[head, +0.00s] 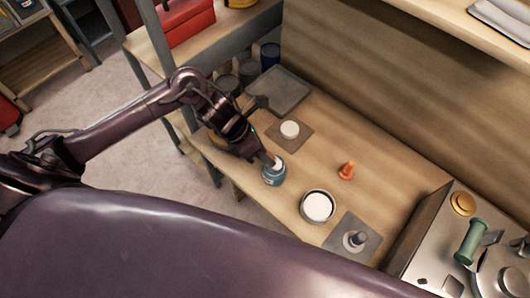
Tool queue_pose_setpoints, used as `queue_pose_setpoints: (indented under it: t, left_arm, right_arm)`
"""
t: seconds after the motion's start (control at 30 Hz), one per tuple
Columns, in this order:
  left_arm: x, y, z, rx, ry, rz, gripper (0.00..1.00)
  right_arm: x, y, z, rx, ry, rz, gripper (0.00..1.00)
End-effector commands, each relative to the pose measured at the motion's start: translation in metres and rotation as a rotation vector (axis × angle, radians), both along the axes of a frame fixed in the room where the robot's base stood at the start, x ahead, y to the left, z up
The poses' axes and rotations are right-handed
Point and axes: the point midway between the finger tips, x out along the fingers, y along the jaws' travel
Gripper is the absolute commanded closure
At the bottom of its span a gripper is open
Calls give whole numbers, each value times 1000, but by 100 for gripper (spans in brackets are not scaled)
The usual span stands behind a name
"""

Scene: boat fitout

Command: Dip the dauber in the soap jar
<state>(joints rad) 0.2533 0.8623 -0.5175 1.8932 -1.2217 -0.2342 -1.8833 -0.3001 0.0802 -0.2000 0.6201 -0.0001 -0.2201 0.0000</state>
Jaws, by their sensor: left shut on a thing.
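My left gripper (262,158) reaches over the bench from the left, pointing down at a small teal jar (273,178). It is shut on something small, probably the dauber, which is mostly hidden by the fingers. The fingertips are right at the jar's mouth, where a little white shows. I cannot tell whether the held thing is inside the jar or just above it. My right gripper is not in view.
A round dish with white contents (317,206), an orange cone (346,171), a white disc (290,129) on a brown mat and a metal knob (355,239) on a grey mat stand nearby. A grey tray (280,92) lies behind. A metal unit (450,245) borders the right.

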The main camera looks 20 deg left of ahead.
Motion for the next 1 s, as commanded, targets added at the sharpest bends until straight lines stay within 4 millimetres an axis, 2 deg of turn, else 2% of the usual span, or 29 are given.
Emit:
queue_pose_setpoints:
  t: [0.8,1.0]
  left_arm:
    - [1,0,66,0,-3,-2,100]
    - [0,0,69,0,-2,0,100]
  right_arm:
    - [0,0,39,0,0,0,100]
    - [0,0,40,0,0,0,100]
